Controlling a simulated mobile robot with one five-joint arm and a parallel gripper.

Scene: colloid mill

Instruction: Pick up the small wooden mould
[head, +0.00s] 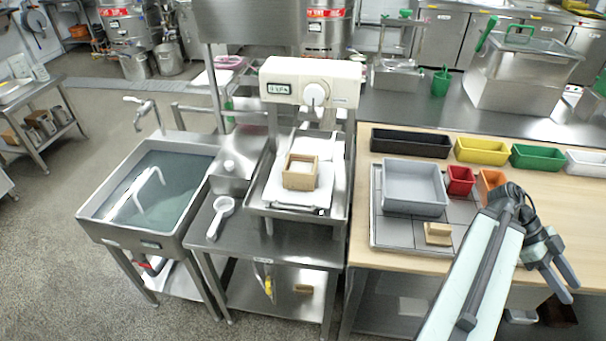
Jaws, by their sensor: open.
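A small pale wooden block-like piece (438,240), which looks like the small wooden mould, sits on the grey tray (392,236) on the right-hand bench. A larger square wooden box (300,181), open at the top, stands on the white plate under the cream machine head. I cannot tell for certain which of the two is the mould. My gripper (568,292) is open and empty, pointing down at the bench's front edge, to the right of the small wooden piece and well apart from it. My arm covers part of the bench between them.
A grey bin (413,190) stands behind the small wooden piece, with a red bin (460,180) and an orange bin (488,184) beside it. Black (410,143), yellow, green and white trays line the back. A water-filled sink (155,190) is at left.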

